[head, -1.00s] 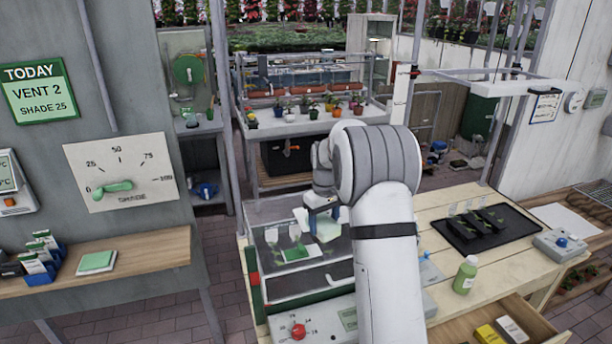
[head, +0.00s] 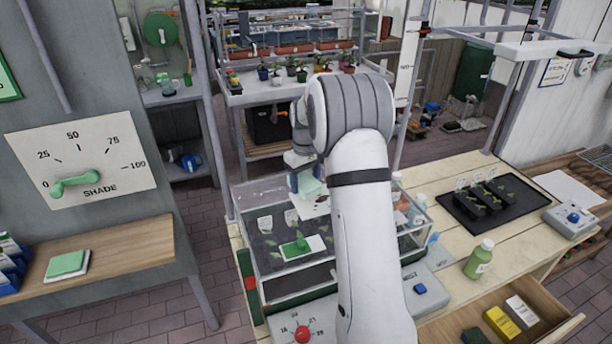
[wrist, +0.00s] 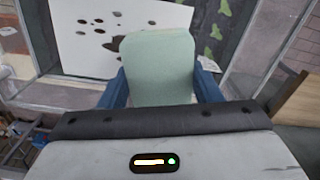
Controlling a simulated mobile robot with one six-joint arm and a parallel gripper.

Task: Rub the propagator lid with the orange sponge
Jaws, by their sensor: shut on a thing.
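The propagator (head: 290,282), a clear box with a see-through lid, stands on the wooden bench, seedlings inside. My gripper (head: 305,180) is over the far part of its lid. In the wrist view its blue fingers (wrist: 160,92) are shut on a pale green pad (wrist: 160,58), which also shows in the head view (head: 311,187). The pad looks pale green, and I make out no orange sponge. A white patch with dark spots (wrist: 85,42) lies beyond the pad, at upper left. I cannot tell whether the pad touches the lid. My arm hides part of the propagator.
A green piece on a white card (head: 302,247) shows at the propagator's near part. Right of my arm are a green bottle (head: 479,260), a black seedling tray (head: 490,210) and an open drawer (head: 545,318). A red-knobbed panel (head: 302,332) is in front.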

